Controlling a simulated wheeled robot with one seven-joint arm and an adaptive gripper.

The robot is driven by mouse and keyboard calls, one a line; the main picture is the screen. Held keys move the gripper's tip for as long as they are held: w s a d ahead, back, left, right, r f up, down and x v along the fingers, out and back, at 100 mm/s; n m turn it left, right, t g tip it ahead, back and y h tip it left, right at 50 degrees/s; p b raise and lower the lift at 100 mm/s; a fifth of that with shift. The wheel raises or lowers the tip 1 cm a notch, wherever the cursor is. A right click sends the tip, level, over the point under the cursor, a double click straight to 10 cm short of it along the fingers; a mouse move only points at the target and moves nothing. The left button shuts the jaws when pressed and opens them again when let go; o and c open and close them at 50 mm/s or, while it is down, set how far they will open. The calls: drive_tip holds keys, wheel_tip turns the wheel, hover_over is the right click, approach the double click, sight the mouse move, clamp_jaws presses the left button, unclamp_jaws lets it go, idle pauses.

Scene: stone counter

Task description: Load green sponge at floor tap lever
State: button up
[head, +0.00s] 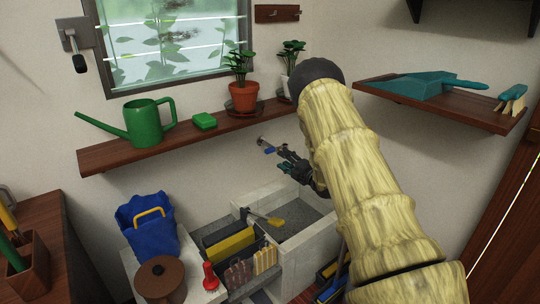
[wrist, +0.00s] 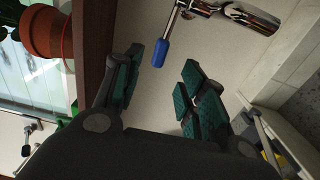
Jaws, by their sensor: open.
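The green sponge (head: 204,121) lies on the wooden wall shelf, right of the green watering can. The tap (head: 262,141) is on the wall below the shelf; its blue lever (head: 270,150) hangs from it. In the wrist view the metal tap (wrist: 240,13) is at the top and its blue lever (wrist: 161,52) lies just beyond my fingertips. My gripper (head: 286,158) is open and empty, close to the lever and apart from it in the wrist view (wrist: 160,85). A green bit at the wrist view's left is too hidden to name.
The wooden shelf (head: 110,157) runs close beside my gripper and also holds the watering can (head: 146,124) and potted plants (head: 243,95). A stone basin (head: 318,243) with a brush is below. Another shelf (head: 440,105) with a teal dustpan is at right.

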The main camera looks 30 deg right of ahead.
sight(272, 152)
drive_tip(key=w, duration=1)
drive_tip(key=shift+w+a, duration=0.15)
drive_tip(key=shift+a, duration=0.25)
drive_tip(key=shift+c, duration=0.2)
clamp_jaws()
